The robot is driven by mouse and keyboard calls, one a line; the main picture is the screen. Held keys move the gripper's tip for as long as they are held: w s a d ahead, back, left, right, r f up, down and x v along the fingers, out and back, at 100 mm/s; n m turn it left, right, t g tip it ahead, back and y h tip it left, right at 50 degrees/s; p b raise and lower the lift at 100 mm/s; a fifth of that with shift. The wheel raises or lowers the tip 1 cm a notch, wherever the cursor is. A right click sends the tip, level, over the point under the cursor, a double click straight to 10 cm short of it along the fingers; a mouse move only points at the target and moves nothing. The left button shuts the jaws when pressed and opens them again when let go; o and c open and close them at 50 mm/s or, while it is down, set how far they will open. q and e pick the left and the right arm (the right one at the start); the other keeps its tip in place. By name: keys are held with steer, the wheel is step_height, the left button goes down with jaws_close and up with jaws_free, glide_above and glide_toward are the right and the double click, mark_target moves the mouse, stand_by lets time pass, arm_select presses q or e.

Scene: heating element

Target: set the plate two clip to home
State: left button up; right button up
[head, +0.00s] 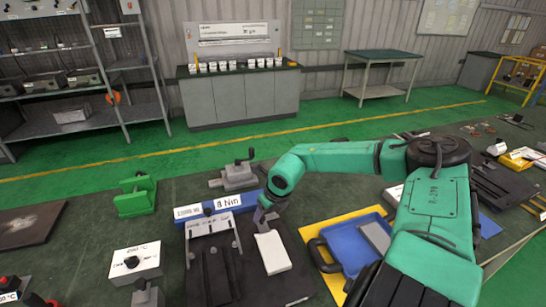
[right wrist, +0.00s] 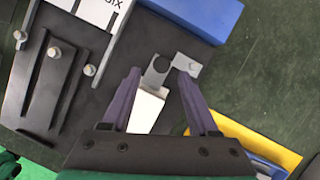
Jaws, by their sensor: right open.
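My right gripper (head: 266,214) reaches down over a black base plate (head: 217,270). In the right wrist view its two purple fingers (right wrist: 162,76) are apart, with nothing clamped between them. A small grey metal clip (right wrist: 185,63) with a round notch and a bolt lies just past the fingertips, near the right one; I cannot tell whether they touch. A white block (right wrist: 147,112) shows between the fingers, and it also shows in the head view (head: 272,252). Which part is labelled plate two is not readable. My left gripper is not in view.
A blue bar (right wrist: 205,15) with a white label lies behind the base plate. A bracket with dark bars (right wrist: 55,80) stands at the left of the plate. A yellow mat (head: 309,234) with a blue tray (head: 350,257) lies to the right. A green fixture (head: 135,197) stands at back left.

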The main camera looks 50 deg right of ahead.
steer(key=v, duration=1.1)
steer(key=shift+s+r, duration=0.1)
steer(key=shift+s, duration=0.05)
